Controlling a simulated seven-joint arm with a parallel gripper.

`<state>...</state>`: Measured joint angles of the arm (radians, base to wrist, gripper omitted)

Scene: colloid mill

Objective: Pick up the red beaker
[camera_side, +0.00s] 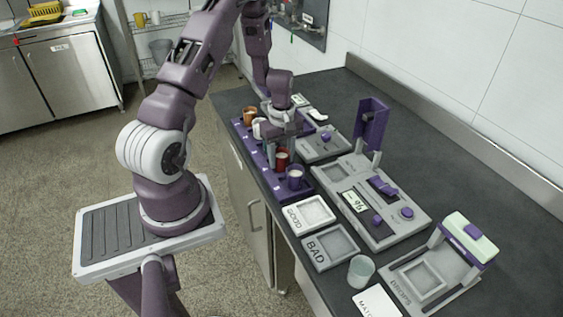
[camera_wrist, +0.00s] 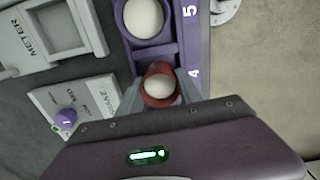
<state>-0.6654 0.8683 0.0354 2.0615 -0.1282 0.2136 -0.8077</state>
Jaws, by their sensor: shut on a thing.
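The red beaker (camera_side: 282,158) holds pale contents and stands upright at the purple rack (camera_side: 270,182), behind the purple beaker in the side view. In the wrist view the red beaker (camera_wrist: 151,71) is beside the mark 4. My gripper (camera_wrist: 160,88) is shut on it, with one grey finger on each side. The gripper (camera_side: 283,152) points down over the rack in the side view. I cannot tell whether the beaker's base touches the rack. Its lower part is hidden.
The purple beaker (camera_side: 295,176) stands close by in the end slot, marked 5 in the wrist view. An orange beaker (camera_side: 249,115) and a white beaker (camera_side: 258,129) stand farther along the rack. Grey devices, GOOD (camera_side: 309,212) and BAD (camera_side: 331,246) trays and a clear beaker (camera_side: 361,270) occupy the counter.

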